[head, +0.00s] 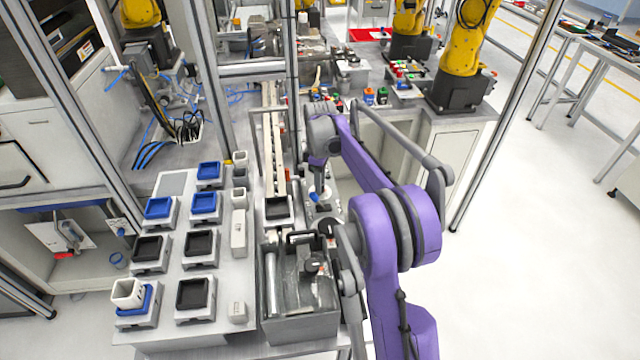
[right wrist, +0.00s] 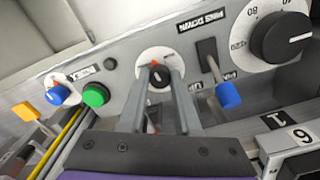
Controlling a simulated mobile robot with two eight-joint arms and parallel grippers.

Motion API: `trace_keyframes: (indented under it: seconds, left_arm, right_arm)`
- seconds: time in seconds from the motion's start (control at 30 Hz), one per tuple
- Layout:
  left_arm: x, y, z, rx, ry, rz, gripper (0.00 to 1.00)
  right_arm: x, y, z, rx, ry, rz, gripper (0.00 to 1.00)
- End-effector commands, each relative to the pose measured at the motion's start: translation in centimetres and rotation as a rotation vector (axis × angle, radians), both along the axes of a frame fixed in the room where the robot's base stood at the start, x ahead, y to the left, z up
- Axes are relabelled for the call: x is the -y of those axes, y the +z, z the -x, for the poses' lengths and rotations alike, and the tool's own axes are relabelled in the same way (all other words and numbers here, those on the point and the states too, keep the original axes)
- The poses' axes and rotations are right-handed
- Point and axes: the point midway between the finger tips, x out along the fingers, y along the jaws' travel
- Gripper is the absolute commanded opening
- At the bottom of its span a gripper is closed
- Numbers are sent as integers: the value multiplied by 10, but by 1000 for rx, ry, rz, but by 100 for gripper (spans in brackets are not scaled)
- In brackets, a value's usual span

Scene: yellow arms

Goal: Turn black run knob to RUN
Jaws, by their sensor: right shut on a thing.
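The black run knob (right wrist: 159,77) sits on a round white dial plate on the grey panel, in the middle of the right wrist view. An orange-red mark shows at its upper edge. My right gripper (right wrist: 160,73) has one finger on each side of the knob and is shut on it. The fingers hide parts of the dial and its lettering. In the head view my right gripper (head: 318,168) is at the end of the purple arm, small and partly hidden, and the knob cannot be made out. My left gripper is not in view.
On the same panel are a green button (right wrist: 95,95), a blue knob (right wrist: 57,95), a lever with a blue cap (right wrist: 228,95) and a large black dial (right wrist: 283,38). A table with blue and black trays (head: 205,203) stands left of the arm.

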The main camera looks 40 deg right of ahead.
Motion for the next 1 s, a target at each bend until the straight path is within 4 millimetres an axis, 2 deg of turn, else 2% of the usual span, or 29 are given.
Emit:
trace_keyframes:
  seconds: [0.6, 1.0]
  left_arm:
    - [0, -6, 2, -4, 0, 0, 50]
    - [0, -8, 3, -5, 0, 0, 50]
  right_arm:
    - [0, 0, 0, 1, -580, 1, 0]
    - [0, 0, 0, 1, -851, 0, 0]
